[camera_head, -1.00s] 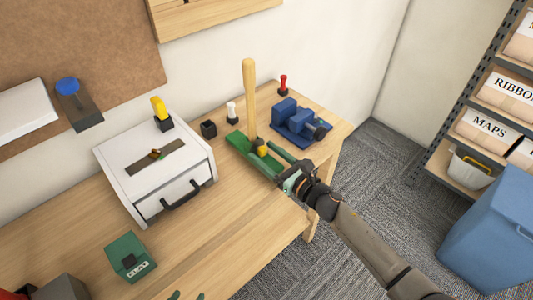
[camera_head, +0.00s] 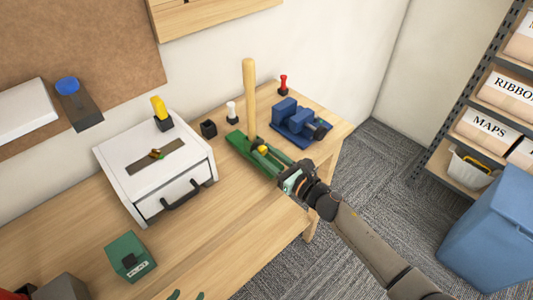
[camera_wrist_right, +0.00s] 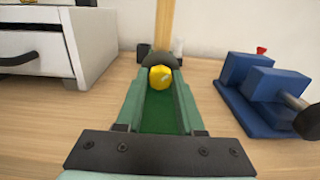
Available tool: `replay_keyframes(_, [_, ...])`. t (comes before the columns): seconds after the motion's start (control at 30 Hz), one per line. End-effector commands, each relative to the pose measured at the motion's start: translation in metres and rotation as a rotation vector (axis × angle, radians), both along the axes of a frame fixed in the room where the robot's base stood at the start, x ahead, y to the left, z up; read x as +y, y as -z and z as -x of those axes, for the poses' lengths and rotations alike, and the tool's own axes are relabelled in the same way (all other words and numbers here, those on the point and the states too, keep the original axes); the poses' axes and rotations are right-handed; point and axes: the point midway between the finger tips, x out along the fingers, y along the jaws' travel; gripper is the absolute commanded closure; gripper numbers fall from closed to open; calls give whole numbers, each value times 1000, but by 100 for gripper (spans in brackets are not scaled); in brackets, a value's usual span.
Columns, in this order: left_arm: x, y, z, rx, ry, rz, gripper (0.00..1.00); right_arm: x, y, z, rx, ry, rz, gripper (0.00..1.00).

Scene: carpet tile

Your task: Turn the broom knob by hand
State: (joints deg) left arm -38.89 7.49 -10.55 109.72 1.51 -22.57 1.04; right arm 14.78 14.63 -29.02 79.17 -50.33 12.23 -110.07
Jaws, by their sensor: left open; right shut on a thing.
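The broom is an upright pale wooden handle (camera_head: 249,95) on a green base (camera_head: 236,140) on the table. A yellow knob (camera_head: 262,149) sits low on the handle's dark collar, facing my right arm. My right gripper (camera_head: 265,154) reaches in from the right, its green fingers shut on the knob. In the right wrist view the yellow knob (camera_wrist_right: 161,78) is between the fingertips, in front of the dark collar. Only the green fingertips of my left gripper (camera_head: 186,296) show at the bottom edge, apart and empty.
A blue vise-like device (camera_head: 300,122) stands close right of the broom, with a red-topped peg (camera_head: 284,85) behind. A white drawer box (camera_head: 125,160) stands left. A green box (camera_head: 130,256) is at the front left.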

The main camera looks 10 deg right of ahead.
Motion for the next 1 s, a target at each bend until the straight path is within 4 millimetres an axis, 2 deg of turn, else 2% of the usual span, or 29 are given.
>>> replay_keyframes(0.5, [0,1,0,0,0,0,34,1,0,1,271,-1,-369,100])
replay_keyframes(0.87, [0,1,0,0,0,0,34,1,1,1,292,-1,-399,100])
replay_keyframes(0.9, [0,1,0,0,0,0,34,1,1,1,291,-1,-398,61])
replay_keyframes(1.0, [0,1,0,0,0,0,34,1,1,1,291,-1,-398,50])
